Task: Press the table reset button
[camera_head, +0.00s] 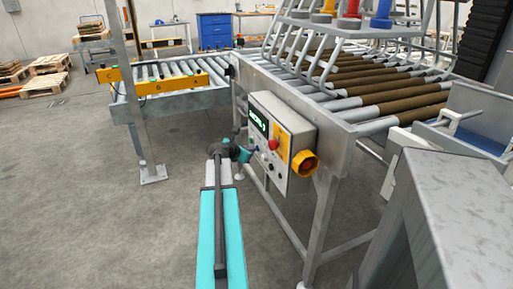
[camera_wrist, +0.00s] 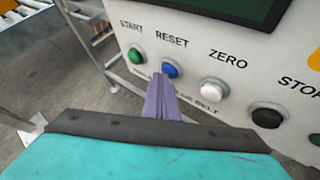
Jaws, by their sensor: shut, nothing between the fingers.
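The control box (camera_head: 283,142) is mounted on the side of the roller table frame. In the wrist view, its panel (camera_wrist: 235,75) has a blue button (camera_wrist: 170,68) under the label RESET. My gripper (camera_wrist: 160,78) is shut and empty, with its fingertips just in front of the blue button, slightly to its lower left. They cover a little of its edge; I cannot tell whether they touch it. In the head view, my gripper (camera_head: 251,151) is at the left side of the box front.
A green START button (camera_wrist: 135,56) sits close left of the blue one. A white ZERO button (camera_wrist: 214,89) and a black button (camera_wrist: 268,116) are to the right. A red knob (camera_head: 273,144) and orange switch (camera_head: 305,163) are on the box.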

